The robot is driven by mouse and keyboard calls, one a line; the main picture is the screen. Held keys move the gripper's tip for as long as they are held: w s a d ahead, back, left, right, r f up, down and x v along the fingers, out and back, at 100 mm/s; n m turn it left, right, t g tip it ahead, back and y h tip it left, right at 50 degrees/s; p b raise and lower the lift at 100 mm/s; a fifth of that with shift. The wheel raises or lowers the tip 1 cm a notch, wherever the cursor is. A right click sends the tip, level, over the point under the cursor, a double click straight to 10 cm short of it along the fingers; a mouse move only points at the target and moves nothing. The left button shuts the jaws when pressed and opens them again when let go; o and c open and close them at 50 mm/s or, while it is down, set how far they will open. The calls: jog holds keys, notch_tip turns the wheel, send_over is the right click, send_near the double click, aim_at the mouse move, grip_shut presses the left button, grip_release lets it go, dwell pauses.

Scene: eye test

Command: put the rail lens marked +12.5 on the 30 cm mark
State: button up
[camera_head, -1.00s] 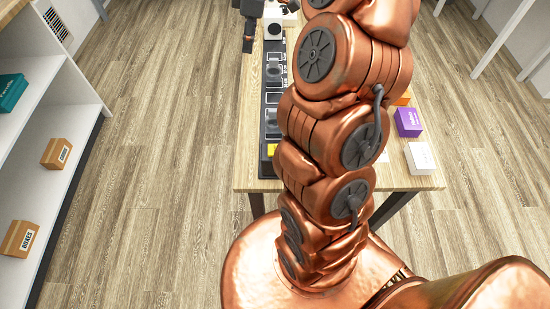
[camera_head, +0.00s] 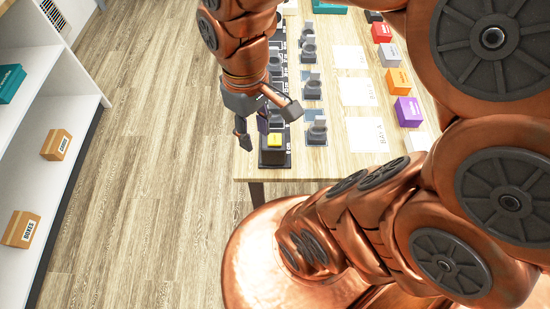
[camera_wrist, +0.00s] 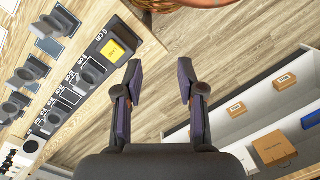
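The black rail (camera_head: 288,157) runs along the table's left edge, with "0 cm" and a yellow block (camera_head: 274,142) at its near end. The rail (camera_wrist: 105,38) also shows in the wrist view, with a round dark lens holder (camera_wrist: 91,70) and another (camera_wrist: 51,118) standing on it. Several lens holders stand in a row beside the rail, including a near one (camera_head: 317,130) and a middle one (camera_head: 312,88). I cannot read +12.5 on any lens; the 30 cm mark is not legible. My gripper (camera_head: 268,128) is open and empty above the rail's near end; its fingers (camera_wrist: 160,65) are apart.
White sheets, one a near sheet (camera_head: 367,135), lie on the table (camera_head: 335,160). Coloured boxes, including a purple box (camera_head: 408,111) and an orange box (camera_head: 398,81), line its right side. A white shelf (camera_head: 85,115) with cardboard boxes stands left. Floor between is clear.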

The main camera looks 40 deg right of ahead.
jog(key=s+f+m, duration=0.2)
jog(key=s, duration=0.4)
jog(key=shift+s+f+m, duration=0.2)
jog(key=shift+s+m, duration=0.1)
jog(key=shift+s, duration=0.05)
